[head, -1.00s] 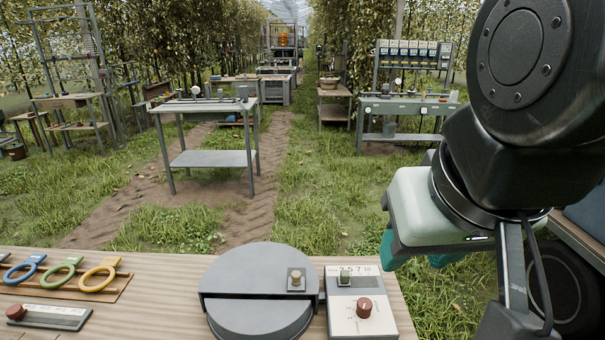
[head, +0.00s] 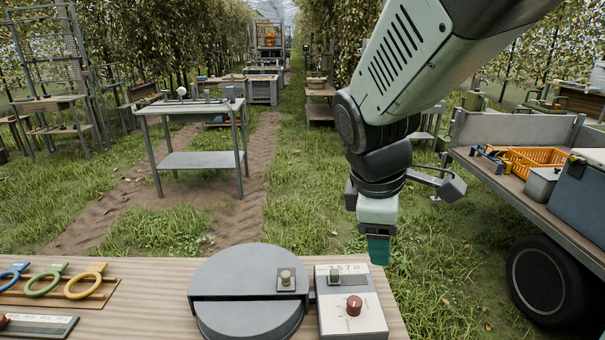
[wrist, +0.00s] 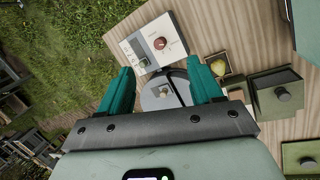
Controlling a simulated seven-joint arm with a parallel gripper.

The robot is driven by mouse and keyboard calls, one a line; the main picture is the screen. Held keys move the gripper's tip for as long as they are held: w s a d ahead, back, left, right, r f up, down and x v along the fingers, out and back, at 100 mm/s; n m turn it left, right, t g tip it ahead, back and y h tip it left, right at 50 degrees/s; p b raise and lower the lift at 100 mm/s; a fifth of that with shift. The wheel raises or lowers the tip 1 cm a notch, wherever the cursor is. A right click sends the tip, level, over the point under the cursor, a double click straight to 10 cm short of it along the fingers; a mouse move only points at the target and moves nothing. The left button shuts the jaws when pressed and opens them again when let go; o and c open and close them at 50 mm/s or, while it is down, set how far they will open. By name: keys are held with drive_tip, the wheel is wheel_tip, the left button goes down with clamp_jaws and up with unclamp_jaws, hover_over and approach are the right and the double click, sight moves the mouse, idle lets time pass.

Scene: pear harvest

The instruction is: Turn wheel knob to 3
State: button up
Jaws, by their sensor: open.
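A white control box (head: 370,315) stands at the right end of the wooden table. A round red-brown knob (head: 354,304) sits on its face, with a small squarish knob (head: 335,277) near a row of numbers, of which 5 and 7 are readable. The red-brown knob's exact setting is too small to read. My gripper (head: 379,250), with teal fingers, hangs behind and above the box's right side, apart from it. In the wrist view its two fingers (wrist: 162,88) are spread and empty, with the box (wrist: 127,50) and red-brown knob (wrist: 160,43) beyond them.
A grey round disc (head: 225,320) with a small knob lies left of the box. Blue, green and yellow rings (head: 86,282) lie farther left. The wrist view shows dark-knobbed boxes (wrist: 260,106) to the right. A cart (head: 490,180) stands at right; grass lies beyond the table.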

drive_tip(key=w+f+n+g+y, duration=0.1)
drive_tip(key=w+f+n+g, duration=0.1)
drive_tip(key=w+f+n, duration=0.6)
drive_tip(key=n+y, duration=0.2)
drive_tip(key=n, duration=0.3)
approach(355, 301)
wheel_tip(355, 301, down, 9)
drive_tip(key=shift+w+a+r, duration=0.15)
drive_tip(key=shift+r, duration=0.05)
drive_tip(key=shift+c, duration=0.5)
drive_tip(key=c, duration=1)
